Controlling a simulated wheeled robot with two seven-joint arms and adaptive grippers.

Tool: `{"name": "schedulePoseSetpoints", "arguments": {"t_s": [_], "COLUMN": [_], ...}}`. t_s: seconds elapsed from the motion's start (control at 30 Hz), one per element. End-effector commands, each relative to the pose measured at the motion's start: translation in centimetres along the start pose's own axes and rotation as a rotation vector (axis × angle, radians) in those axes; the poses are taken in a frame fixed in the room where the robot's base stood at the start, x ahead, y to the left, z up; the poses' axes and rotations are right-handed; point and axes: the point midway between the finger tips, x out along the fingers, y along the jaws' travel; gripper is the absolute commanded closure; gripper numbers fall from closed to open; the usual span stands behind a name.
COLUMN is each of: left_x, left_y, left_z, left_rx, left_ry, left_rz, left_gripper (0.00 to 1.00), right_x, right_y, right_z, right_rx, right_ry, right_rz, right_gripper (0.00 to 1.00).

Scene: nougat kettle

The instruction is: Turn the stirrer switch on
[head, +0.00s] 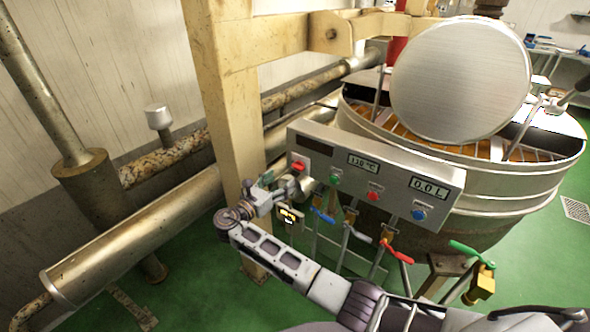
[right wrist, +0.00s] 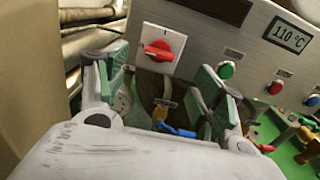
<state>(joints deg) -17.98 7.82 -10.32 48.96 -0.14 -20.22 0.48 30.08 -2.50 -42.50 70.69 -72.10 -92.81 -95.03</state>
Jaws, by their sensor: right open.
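The likely stirrer switch is a red rotary knob on a white square plate (right wrist: 160,51) at the left end of the grey control panel (head: 400,180). In the head view the red knob (head: 298,166) shows just above my right gripper (head: 300,183). Its handle lies roughly sideways in the right wrist view. My right gripper is open and empty; its green-padded fingers (right wrist: 158,88) stand to either side below the knob, apart from it. The label on the panel is too small to read. My left gripper is not in view.
Right of the knob are a green button (head: 335,179), a red button (head: 374,196) and a blue button (head: 418,214). Valves with blue and red handles (head: 398,253) hang below the panel. A beige post (head: 235,120) stands close at left. The kettle (head: 520,190) is behind.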

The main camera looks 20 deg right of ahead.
Motion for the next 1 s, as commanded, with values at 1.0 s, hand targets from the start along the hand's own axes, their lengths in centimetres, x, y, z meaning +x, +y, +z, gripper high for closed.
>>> {"name": "schedulePoseSetpoints", "arguments": {"t_s": [1.0], "left_x": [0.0], "left_y": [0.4], "left_z": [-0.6], "left_rx": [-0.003], "left_ry": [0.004], "left_rz": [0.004], "left_gripper": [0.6], "right_x": [9.4], "right_y": [-0.1], "right_z": [0.0], "right_rx": [0.001], "right_ry": [0.001], "right_rz": [-0.001], "right_gripper": [0.32]}}
